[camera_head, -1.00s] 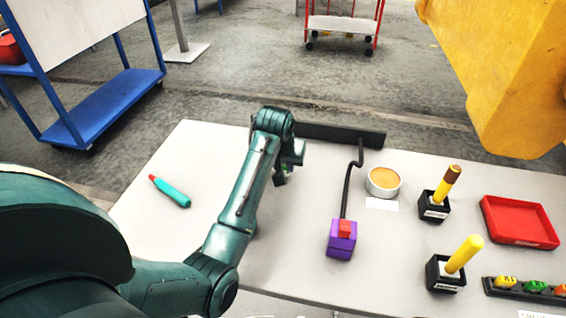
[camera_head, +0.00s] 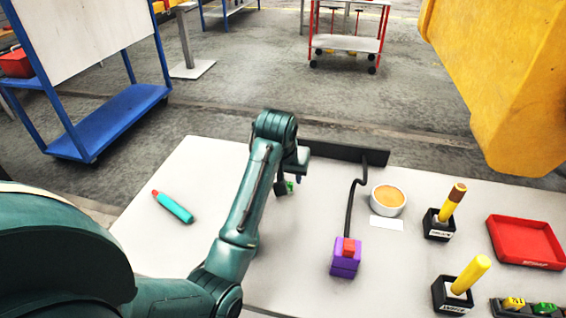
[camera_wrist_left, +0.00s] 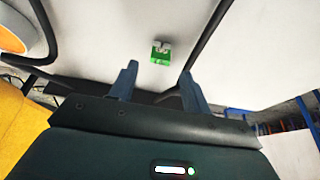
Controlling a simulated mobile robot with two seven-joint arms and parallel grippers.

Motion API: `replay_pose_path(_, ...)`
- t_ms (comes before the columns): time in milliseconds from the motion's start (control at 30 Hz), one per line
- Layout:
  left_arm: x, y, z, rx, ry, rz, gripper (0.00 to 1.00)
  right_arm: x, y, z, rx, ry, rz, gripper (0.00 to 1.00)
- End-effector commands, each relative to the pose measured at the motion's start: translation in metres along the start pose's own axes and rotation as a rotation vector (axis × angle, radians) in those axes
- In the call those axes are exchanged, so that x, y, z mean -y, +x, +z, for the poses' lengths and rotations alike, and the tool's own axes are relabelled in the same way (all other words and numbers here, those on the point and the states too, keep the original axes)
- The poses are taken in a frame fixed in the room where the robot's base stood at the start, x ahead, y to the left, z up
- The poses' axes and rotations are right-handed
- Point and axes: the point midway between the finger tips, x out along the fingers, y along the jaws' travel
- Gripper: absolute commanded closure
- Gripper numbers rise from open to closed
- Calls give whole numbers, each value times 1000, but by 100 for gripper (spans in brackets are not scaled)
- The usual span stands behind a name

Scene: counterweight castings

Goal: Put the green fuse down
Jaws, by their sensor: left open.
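The small green fuse (camera_head: 290,187) shows in the head view beside the fingers of my left gripper (camera_head: 284,186), partly hidden by them. In the left wrist view the fuse (camera_wrist_left: 160,55), green with a pale part, is on the white tabletop just beyond and between the two fingertips. The left gripper (camera_wrist_left: 160,72) is open there, with a gap between each finger and the fuse, and holds nothing. My right gripper is not in view.
A purple block with a red top (camera_head: 345,259) and black cable stands right of my arm. Further right are a bowl (camera_head: 387,200), two black holders with yellow rods (camera_head: 440,225) and a red tray (camera_head: 525,240). A teal marker (camera_head: 174,207) lies left on otherwise clear table.

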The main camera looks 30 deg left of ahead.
Motion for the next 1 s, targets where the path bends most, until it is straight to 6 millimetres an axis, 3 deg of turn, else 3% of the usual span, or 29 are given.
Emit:
replay_pose_path(200, 0, -55, -1, -7, -1, 1, 52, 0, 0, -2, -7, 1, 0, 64)
replay_pose_path(300, -2, -66, -2, -6, -3, 8, 52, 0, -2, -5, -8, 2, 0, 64)
replay_pose_path(533, -1, -77, 0, 0, -1, 3, 52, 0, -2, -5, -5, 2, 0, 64)
replay_pose_path(1000, 0, -78, 0, 1, 0, 0, 52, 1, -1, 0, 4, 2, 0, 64)
